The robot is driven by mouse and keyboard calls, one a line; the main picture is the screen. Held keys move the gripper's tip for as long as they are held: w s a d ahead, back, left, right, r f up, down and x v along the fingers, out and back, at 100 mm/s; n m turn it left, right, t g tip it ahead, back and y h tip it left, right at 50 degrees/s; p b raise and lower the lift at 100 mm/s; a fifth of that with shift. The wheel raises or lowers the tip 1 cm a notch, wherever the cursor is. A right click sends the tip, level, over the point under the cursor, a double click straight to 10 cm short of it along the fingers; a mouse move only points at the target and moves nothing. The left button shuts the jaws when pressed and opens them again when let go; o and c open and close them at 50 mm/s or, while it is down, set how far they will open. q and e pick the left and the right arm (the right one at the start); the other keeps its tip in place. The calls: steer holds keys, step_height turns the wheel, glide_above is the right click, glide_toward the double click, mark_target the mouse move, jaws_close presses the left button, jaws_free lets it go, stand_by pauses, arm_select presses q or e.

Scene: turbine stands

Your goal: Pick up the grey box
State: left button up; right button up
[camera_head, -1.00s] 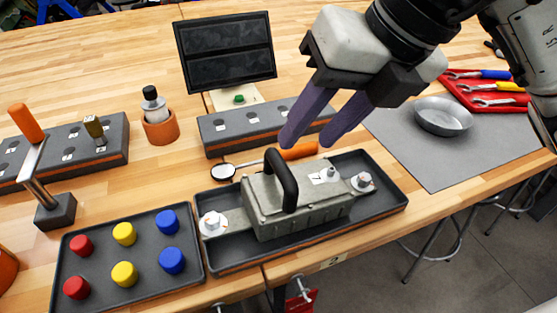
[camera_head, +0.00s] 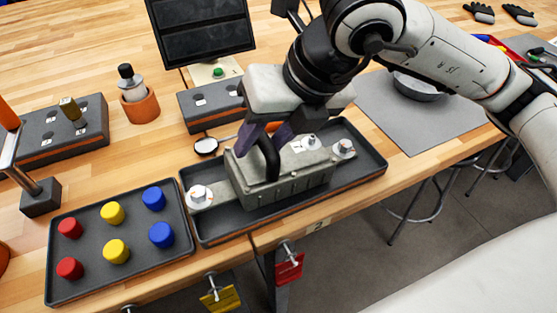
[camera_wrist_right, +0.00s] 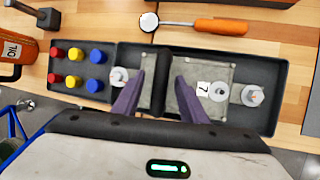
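The grey box (camera_head: 300,172) is a metal case with a black arched handle (camera_head: 268,158) and a bolted lug at each end. It sits in a dark tray (camera_head: 369,163) near the bench's front edge. My right gripper (camera_head: 264,138) is above the box with its purple fingers pointing down at the handle. In the right wrist view the fingers are apart, one on each side of the handle (camera_wrist_right: 163,82), with gaps visible. The box also shows there (camera_wrist_right: 205,78). The fingertips' exact height against the handle is hard to tell. My left gripper is not in view.
A tray of coloured caps (camera_head: 92,283) stands left of the box's tray. Behind are a dark holed block (camera_head: 205,107), a black screen (camera_head: 203,33) and an orange-handled mirror (camera_wrist_right: 220,26). A metal bowl (camera_head: 418,90) lies on a grey mat (camera_head: 415,125) to the right.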

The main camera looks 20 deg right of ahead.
jaws_close()
steer(key=shift+w+r, duration=0.15)
steer(key=shift+r, duration=0.05)
steer(key=shift+r, duration=0.1)
steer(key=shift+r, duration=0.35)
step_height(320, 180, up, 9)
steer(key=shift+r, duration=0.1)
steer(key=c, duration=0.7)
jaws_free()
jaws_close()
